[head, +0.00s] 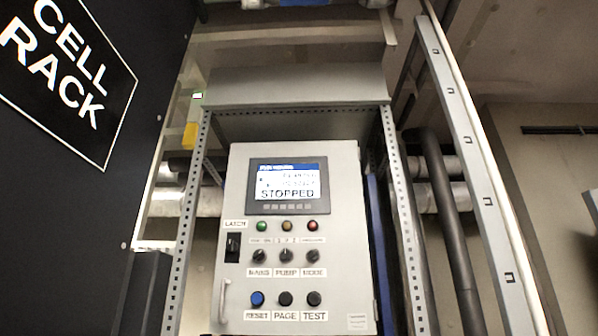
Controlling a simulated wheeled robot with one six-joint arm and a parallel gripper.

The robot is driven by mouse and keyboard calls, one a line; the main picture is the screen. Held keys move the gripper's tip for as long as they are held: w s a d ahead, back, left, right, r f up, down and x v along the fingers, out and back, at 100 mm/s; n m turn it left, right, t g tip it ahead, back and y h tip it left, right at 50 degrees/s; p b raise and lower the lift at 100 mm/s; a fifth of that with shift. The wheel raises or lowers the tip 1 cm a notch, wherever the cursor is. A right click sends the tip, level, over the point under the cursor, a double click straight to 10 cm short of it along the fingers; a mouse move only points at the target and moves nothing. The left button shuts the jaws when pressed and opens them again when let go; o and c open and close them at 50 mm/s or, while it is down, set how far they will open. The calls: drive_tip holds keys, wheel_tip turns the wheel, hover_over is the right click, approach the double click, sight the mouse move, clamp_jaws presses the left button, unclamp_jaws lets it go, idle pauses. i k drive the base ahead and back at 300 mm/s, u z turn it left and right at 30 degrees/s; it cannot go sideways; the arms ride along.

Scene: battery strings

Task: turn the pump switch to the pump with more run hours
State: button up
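A grey control cabinet (342,215) stands upright inside a metal frame in the head view. Its screen (288,184) shows a blue header, two small lines of figures too blurred to read, and the large word STOPPED. The pump switch (286,255) is the middle of three black rotary knobs, above the label PUMP. Its position marks are too small to read, and I cannot tell which way it points. My gripper is not in view.
Other knobs (258,256) and (313,256) flank the pump switch. Three lamps (287,225) sit above, and the RESET, PAGE (286,299) and TEST buttons below. A black latch (233,247) and a handle (225,300) are at left. Perforated posts (186,230) flank the cabinet.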

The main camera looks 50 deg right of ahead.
sight(286, 256)
drive_tip(key=z, duration=0.05)
drive_tip(key=k, duration=1.3)
drive_tip(key=z, duration=0.9)
drive_tip(key=i, duration=0.8)
drive_tip(key=u, duration=0.45)
